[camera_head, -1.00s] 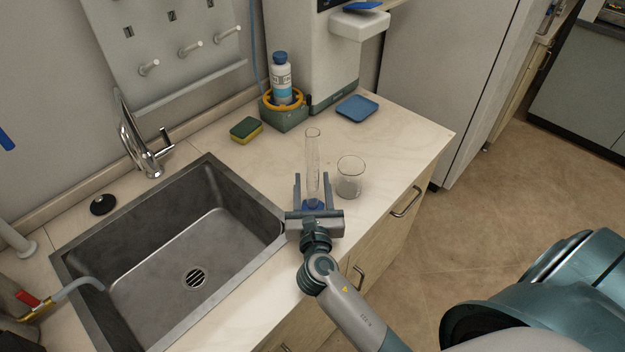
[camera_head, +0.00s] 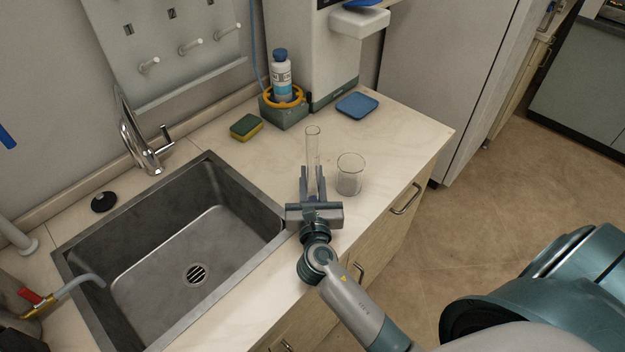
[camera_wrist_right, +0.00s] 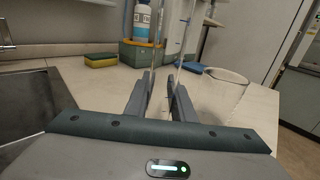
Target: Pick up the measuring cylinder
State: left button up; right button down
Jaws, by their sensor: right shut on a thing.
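The measuring cylinder (camera_head: 313,150) is a tall, clear, narrow glass tube standing upright on the counter right of the sink. In the right wrist view its clear wall (camera_wrist_right: 184,45) rises between the fingers. My right gripper (camera_head: 313,178) is shut on the cylinder's lower part, with one finger on each side. The fingers also show in the right wrist view (camera_wrist_right: 160,85). The cylinder's base is hidden behind the gripper, so I cannot tell whether it touches the counter. My left gripper is not in view.
A glass beaker (camera_head: 350,175) stands close to the right of the cylinder. A sink (camera_head: 263,208) lies to the left. Behind are a sponge (camera_head: 246,127), a bottle (camera_head: 282,78) in a green holder and a blue pad (camera_head: 357,106). The counter right of the beaker is clear.

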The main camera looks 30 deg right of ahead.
aim_at(312, 151)
jog(key=shift+r, duration=0.1)
notch_tip(312, 151, up, 10)
jog(key=shift+f+p, duration=0.1)
jog(key=shift+p, duration=0.3)
jog(key=shift+s, duration=0.1)
dwell(1.2)
jog(key=s+a+f+n+t+y+b, duration=0.1)
jog(key=s+a+n+y+b, duration=0.1)
jog(key=s+a+y, duration=0.2)
jog(key=s+a+f+n+y+b, duration=0.1)
jog(key=s+a+n+y+b, duration=0.1)
jog(key=s, duration=0.7)
jog(key=shift+a+f+n+t+y, duration=0.35)
jog(key=shift+a+n+y, duration=0.25)
jog(key=shift+a+y, duration=0.5)
jog(key=shift+w+a, duration=0.1)
jog(key=shift+a, duration=0.1)
